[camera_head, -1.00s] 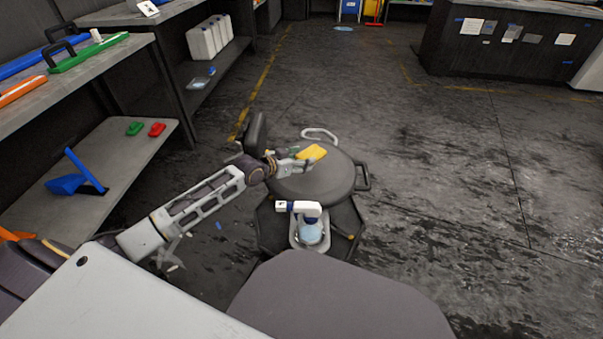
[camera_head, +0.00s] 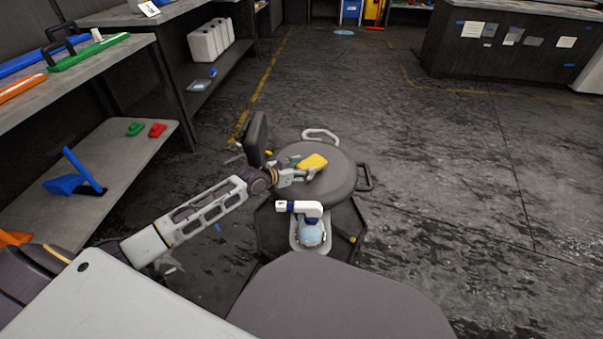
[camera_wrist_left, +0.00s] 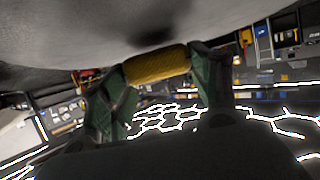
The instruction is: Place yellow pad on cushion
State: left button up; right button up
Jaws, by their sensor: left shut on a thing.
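The yellow pad (camera_head: 312,161) is held at the tips of my left gripper (camera_head: 306,172), over the round dark grey cushion (camera_head: 330,182) of the stool. In the left wrist view the pad (camera_wrist_left: 155,64) sits between the two green-toned fingers (camera_wrist_left: 165,88), and the cushion (camera_wrist_left: 60,28) fills the top of the picture. A dark shadow lies on the cushion close to the pad. I cannot tell whether the pad touches the cushion. My right gripper is not in view.
A spray bottle (camera_head: 311,232) stands on the stool's lower tray (camera_head: 275,230), in front of the cushion. A dark upright back part (camera_head: 256,138) and a loop handle (camera_head: 320,134) border the cushion. Shelves (camera_head: 110,160) stand at left. The floor at right is clear.

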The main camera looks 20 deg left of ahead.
pick_arm(q)
jog(key=shift+f, duration=0.6)
jog(key=o, duration=1)
